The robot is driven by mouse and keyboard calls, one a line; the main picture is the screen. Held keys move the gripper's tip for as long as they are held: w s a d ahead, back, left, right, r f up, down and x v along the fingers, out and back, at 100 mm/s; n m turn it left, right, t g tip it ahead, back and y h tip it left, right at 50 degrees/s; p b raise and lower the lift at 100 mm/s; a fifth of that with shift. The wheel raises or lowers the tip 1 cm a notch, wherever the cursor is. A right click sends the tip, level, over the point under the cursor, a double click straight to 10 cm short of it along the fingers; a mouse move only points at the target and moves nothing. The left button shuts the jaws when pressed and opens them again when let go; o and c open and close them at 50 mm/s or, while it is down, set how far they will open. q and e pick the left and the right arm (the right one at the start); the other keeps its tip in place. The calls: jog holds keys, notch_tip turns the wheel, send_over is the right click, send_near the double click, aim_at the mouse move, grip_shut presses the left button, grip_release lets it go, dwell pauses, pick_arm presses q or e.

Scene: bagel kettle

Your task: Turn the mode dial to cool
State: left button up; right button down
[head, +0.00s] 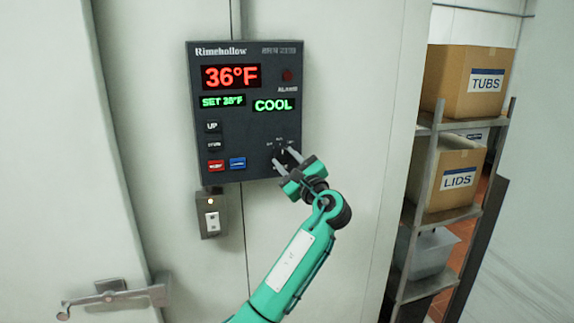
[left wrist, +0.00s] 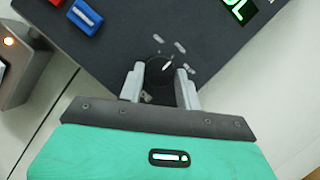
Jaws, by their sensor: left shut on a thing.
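The mode dial (left wrist: 160,72) is a round black knob with a white pointer mark, at the lower right of the dark control panel (head: 262,120). In the head view the dial (head: 283,156) is partly behind my gripper. My left gripper (head: 284,160) reaches it from below right, and its two grey fingers (left wrist: 158,85) are shut on the dial, one on each side. The panel's mode display (head: 273,105) reads COOL in green. Small white labels (left wrist: 180,47) ring the dial; they are too small to read. My right gripper is not in view.
The panel also has a red 36°F readout (head: 231,76), an UP button (head: 213,126), and red and blue buttons (head: 237,163). A small grey box (head: 211,214) hangs below it. A door handle (head: 115,292) is at lower left. A shelf with cardboard boxes (head: 447,177) stands right.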

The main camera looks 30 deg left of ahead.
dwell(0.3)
pick_arm(q)
jog(key=o, duration=1)
jog(key=shift+d+f, duration=0.1)
jog(key=shift+d, duration=0.05)
jog(key=b+v, duration=0.5)
jog(key=v, duration=0.8)
jog(key=shift+s+d, duration=0.15)
jog(key=shift+d, duration=0.1)
